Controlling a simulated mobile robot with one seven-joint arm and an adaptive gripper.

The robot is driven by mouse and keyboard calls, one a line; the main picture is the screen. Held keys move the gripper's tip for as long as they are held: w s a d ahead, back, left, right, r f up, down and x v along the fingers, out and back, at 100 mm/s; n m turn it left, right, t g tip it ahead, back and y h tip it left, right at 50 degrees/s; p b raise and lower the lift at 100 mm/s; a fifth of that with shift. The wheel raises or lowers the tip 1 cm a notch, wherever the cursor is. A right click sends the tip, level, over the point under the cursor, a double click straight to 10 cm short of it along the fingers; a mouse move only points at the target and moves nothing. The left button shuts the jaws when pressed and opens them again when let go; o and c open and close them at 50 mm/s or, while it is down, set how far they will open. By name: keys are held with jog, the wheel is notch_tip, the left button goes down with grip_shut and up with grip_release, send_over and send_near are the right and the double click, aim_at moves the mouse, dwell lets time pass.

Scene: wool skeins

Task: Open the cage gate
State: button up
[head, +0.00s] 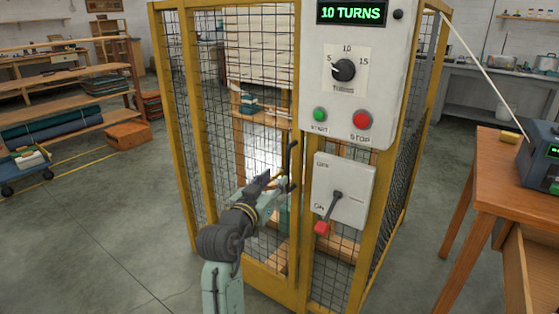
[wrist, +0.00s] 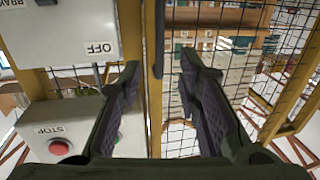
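The yellow-framed mesh cage gate (head: 190,115) looks closed, in line with the cage front. Its upright dark handle (head: 291,160) is on the gate's right side. My gripper (head: 279,181) is at the lower part of this handle in the head view. In the wrist view my gripper (wrist: 160,72) has its fingers wide apart. The dark handle (wrist: 158,38) shows between and beyond the fingertips, with gaps on both sides. I cannot tell whether a finger touches it.
Right of the gate, a control panel (head: 310,95) reads 10 TURNS, with a dial, green and red buttons. Below it, a switch box (head: 355,175) has a red-ended lever (head: 322,228) pointing down by ON. A wooden table (head: 510,180) stands right.

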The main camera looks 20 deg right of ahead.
aim_at(287, 165)
jog(key=p+x, duration=0.2)
jog(key=x, duration=0.8)
jog(key=shift+d+r, duration=0.1)
jog(key=shift+d, duration=0.05)
jog(key=shift+c, duration=0.5)
grip_shut()
